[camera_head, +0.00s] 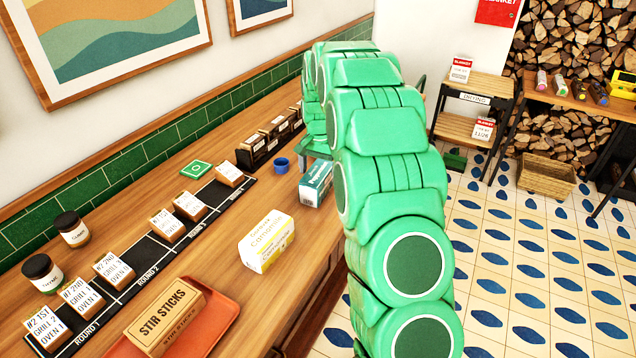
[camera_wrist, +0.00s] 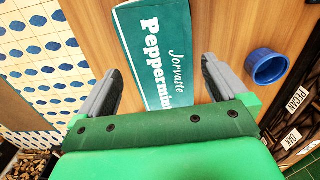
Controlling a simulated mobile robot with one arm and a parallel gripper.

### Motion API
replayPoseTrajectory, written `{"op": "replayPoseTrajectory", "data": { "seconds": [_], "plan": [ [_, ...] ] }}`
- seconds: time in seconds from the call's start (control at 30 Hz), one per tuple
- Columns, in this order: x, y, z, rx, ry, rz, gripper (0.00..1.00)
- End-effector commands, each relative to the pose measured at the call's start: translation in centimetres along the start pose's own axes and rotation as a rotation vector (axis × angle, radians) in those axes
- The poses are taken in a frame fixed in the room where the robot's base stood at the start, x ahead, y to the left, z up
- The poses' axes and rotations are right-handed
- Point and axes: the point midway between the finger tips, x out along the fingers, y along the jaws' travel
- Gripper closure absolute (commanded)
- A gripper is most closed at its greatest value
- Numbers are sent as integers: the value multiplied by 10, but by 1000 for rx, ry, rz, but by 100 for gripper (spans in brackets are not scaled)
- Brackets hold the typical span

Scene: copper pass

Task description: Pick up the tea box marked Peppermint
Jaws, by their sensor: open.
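The Peppermint tea box (camera_head: 316,182) is teal and white and lies on the wooden counter, partly behind my green arm in the head view. In the wrist view the Peppermint box (camera_wrist: 158,50) shows its label between and beyond my fingers, its lower end hidden by my gripper's body. My gripper (camera_wrist: 160,85) is open, with one grey finger on each side of the box and a visible gap to each. In the head view my arm hides most of the gripper. A yellow and white Camomile box (camera_head: 266,241) stands nearer on the counter.
A small blue cup (camera_head: 281,165) stands close to the Peppermint box; it also shows in the wrist view (camera_wrist: 267,66). Dark wood-labelled boxes (camera_head: 272,135) stand behind. An orange tray (camera_head: 215,315) holds a stir sticks box (camera_head: 165,318). Order cards stand on a black strip (camera_head: 145,250).

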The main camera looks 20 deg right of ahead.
Motion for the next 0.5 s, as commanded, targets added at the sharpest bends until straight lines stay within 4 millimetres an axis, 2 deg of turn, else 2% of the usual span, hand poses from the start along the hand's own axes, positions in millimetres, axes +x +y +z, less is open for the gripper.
{"op": "replayPoseTrajectory", "data": {
  "seconds": [0.33,0.5],
  "plan": [
    [39,-4,2,0,-2,1,0],
    [48,-4,1,0,1,-1,0]
  ]
}}
